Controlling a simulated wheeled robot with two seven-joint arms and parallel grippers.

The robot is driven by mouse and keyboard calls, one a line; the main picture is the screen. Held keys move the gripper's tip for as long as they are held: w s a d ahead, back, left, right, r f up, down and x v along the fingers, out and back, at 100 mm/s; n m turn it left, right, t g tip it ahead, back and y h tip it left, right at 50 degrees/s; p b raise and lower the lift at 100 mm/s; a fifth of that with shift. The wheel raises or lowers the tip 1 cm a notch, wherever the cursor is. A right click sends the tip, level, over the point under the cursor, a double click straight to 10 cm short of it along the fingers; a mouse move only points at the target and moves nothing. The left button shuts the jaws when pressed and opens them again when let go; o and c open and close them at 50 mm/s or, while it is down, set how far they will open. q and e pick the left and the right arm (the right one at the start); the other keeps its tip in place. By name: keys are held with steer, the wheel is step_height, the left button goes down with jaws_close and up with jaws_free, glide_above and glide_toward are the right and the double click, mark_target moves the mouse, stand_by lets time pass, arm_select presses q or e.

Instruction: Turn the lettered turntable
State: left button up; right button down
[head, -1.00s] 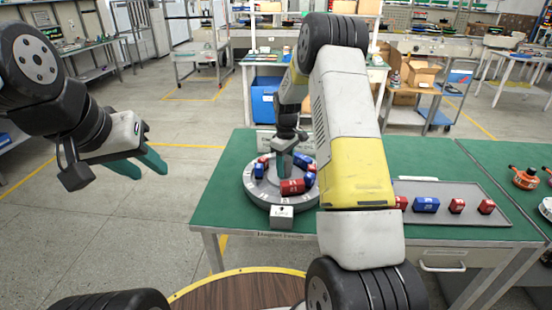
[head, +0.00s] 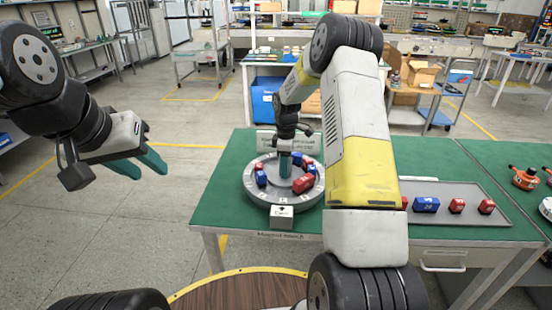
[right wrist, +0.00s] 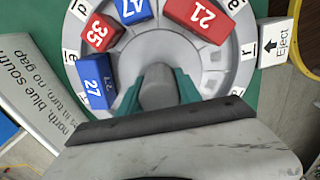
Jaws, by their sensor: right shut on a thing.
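The lettered turntable (head: 257,196) is a round grey disc on the green table, with white letter tags on its rim and red and blue numbered blocks on top. In the right wrist view its ring (right wrist: 218,58) carries red blocks 35 (right wrist: 100,32) and 21 (right wrist: 200,16), and blue blocks 27 (right wrist: 95,78) and 47 (right wrist: 130,10). My right gripper (head: 285,170) points down at the disc's middle. Its teal fingers are shut on the grey centre knob (right wrist: 157,88). My left gripper (head: 142,167) is open and empty, left of the table above the floor.
A small block marked Eject (head: 281,217) stands at the turntable's front edge; its arrow shows in the wrist view (right wrist: 283,45). A sign (head: 265,141) stands behind. A grey tray (head: 462,225) to the right holds several red and blue blocks. My right arm hides part of the table.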

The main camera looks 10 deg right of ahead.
steer(key=shift+n, duration=2.9)
steer(key=shift+r+n, duration=0.1)
steer(key=shift+n, duration=2.9)
steer(key=c, duration=0.8)
jaws_free()
steer(key=shift+r, duration=3.85)
